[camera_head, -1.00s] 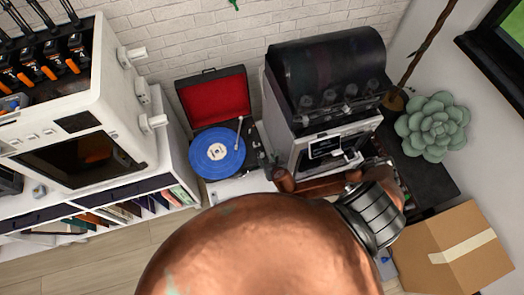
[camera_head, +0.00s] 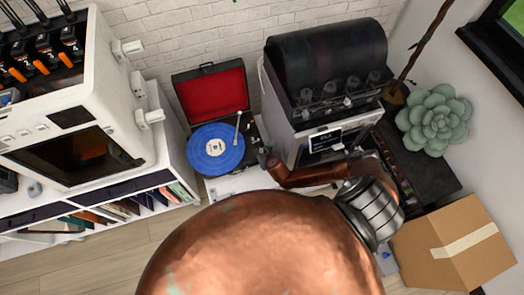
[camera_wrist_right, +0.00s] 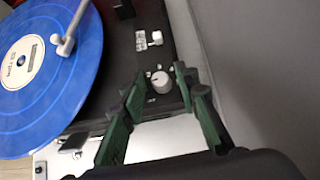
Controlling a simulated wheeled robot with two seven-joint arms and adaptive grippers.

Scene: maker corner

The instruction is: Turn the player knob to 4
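The record player (camera_head: 253,130) stands open on the white cabinet, with a red-lined lid and a blue record (camera_head: 216,149). In the right wrist view its small pale round knob (camera_wrist_right: 161,82) sits on the black deck near the edge, with a thin mark on its face. My right gripper (camera_wrist_right: 160,76) has its two green fingers apart, one on each side of the knob. A gap shows around the knob, and I see no clear contact. In the head view the right gripper (camera_head: 266,157) is small at the player's right edge. My left gripper is not in view.
The tonearm (camera_wrist_right: 66,42) lies over the record, left of the knob. A dark-topped machine (camera_head: 325,75) stands close on the right. A white printer-like machine (camera_head: 75,110) is on the left. A cardboard box (camera_head: 455,240) and a succulent (camera_head: 437,120) are at the right.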

